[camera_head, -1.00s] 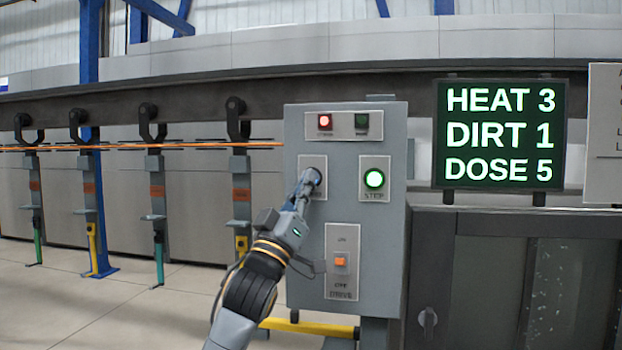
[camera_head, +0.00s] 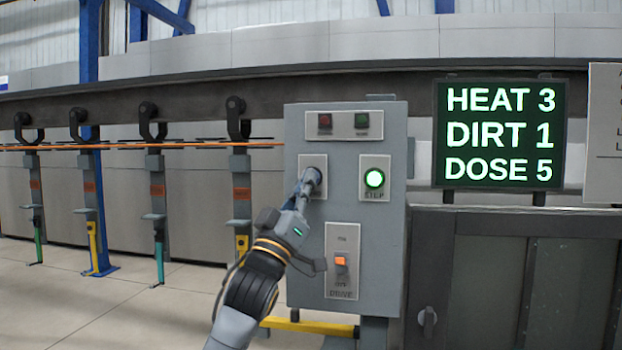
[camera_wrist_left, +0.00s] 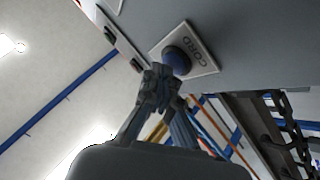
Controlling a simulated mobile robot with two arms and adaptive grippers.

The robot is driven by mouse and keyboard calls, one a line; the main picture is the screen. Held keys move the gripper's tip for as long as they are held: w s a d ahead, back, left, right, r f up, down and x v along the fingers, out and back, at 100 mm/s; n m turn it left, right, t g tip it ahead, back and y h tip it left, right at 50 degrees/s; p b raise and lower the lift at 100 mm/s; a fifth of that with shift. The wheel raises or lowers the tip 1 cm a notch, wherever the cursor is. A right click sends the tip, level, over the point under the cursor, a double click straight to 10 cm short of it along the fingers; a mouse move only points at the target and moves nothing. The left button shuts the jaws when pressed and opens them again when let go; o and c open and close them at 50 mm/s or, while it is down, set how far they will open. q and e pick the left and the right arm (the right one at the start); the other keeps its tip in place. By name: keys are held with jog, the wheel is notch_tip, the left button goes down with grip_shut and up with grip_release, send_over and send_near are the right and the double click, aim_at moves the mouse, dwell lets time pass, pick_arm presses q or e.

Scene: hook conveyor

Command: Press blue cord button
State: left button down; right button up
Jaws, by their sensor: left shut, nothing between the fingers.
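The blue cord button (camera_wrist_left: 177,60) sits on a light plate marked CORD (camera_wrist_left: 203,58) in the left wrist view. In the head view the same plate (camera_head: 307,163) is at the upper left of the grey control box (camera_head: 385,230), with the button mostly hidden by my gripper. My left gripper (camera_head: 312,178) is shut and empty, its fingertips at the button. In the left wrist view the fingertips (camera_wrist_left: 160,75) overlap the button's lower left edge; I cannot tell whether they press it. My right gripper is not in view.
A lit green-white STEP button (camera_head: 374,178) is right of the cord plate. An orange switch (camera_head: 341,261) is below. Two indicator lamps above are dark. Hooks hang from the rail at left. A display (camera_head: 499,135) reads HEAT 3, DIRT 1, DOSE 5.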

pick_arm(q)
jog(key=shift+s+a+f, duration=0.1)
jog(key=shift+s, duration=0.55)
jog(key=s, duration=0.5)
jog(key=shift+a, duration=0.25)
dwell(0.4)
